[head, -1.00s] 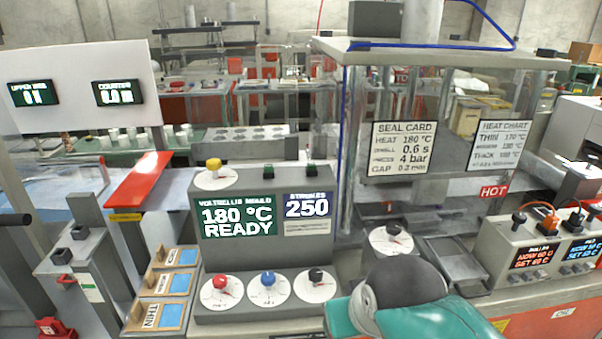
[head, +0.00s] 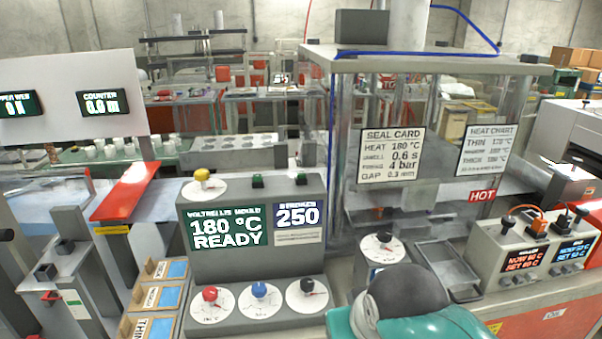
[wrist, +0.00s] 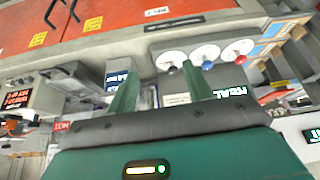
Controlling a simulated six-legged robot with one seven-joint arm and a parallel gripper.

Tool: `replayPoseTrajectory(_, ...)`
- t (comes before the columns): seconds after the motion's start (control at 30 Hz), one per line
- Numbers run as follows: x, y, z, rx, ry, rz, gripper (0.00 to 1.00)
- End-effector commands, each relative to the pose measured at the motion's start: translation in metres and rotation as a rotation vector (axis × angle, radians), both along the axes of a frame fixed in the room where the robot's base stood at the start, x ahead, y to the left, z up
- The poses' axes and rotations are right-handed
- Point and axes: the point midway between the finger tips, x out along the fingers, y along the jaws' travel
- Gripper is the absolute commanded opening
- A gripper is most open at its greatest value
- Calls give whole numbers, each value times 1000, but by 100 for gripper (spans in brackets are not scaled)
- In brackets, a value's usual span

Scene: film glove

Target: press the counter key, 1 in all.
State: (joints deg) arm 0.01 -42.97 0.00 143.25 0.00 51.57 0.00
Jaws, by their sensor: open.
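The counter display (head: 102,103) is a dark screen with pale digits on the white panel at the left. A grey console (head: 225,277) in the middle reads 180 °C READY and STROKES 250. I cannot tell which key is the counter key. My gripper (wrist: 158,82) is open and empty in the wrist view, its two green fingers apart, pointing toward the console's dials. Its fingers are not visible in the head view.
Red, blue and black knobs sit on the console's front dials. A grey tray (head: 478,288) and controllers (head: 535,248) stand at the right. A clear press enclosure with a seal card (head: 392,155) rises behind. Sample cards (head: 165,297) and a red plate (head: 125,190) lie left.

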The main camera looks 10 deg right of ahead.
Motion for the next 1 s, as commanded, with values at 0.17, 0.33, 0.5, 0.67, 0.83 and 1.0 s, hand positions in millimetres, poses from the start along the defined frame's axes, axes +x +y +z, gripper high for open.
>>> replayPoseTrajectory(0.17,0,0,0,0,0,0,14)
replayPoseTrajectory(0.33,0,0,0,0,0,0,0)
replayPoseTrajectory(0.5,0,0,0,0,0,0,0)
replayPoseTrajectory(0.67,0,0,0,0,0,0,0)
replayPoseTrajectory(0.83,0,0,0,0,0,0,0)
replayPoseTrajectory(1.0,0,0,0,0,0,0,0)
